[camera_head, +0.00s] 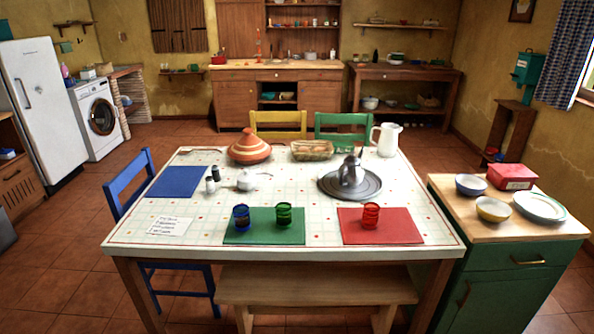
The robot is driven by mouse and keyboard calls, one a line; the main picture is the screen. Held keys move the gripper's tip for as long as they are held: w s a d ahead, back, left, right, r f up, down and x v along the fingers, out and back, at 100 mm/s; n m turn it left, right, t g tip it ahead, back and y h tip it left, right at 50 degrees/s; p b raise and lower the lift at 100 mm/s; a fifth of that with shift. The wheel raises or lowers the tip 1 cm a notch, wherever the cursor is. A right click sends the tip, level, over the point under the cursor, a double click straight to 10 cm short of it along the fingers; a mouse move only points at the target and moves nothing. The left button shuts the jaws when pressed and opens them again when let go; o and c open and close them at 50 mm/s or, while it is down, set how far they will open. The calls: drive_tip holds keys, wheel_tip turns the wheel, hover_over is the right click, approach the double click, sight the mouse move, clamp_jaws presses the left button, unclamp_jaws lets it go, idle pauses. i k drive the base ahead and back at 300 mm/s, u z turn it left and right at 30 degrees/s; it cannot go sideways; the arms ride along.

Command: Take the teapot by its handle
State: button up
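A dark grey metal pot (351,173) with a spout stands upright on a round grey tray (334,190), right of the table's middle. A small white teapot-like vessel (246,180) with a lid stands further left, beside two small shakers. I cannot tell which of the two is the task's teapot. The handles are too small to make out clearly. My gripper is not in view, and nothing is seen touching either pot.
The tiled table (320,225) also bears an orange tagine (249,147), a basket (312,150), a white jug (386,139) and coloured glasses on green (255,237) and red mats (400,230). A bench (315,284) stands at its front, a green cabinet (510,255) at right.

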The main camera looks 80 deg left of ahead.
sight(350, 173)
drive_tip(key=u, duration=3.2)
drive_tip(key=k, duration=0.1)
drive_tip(key=z, duration=0.1)
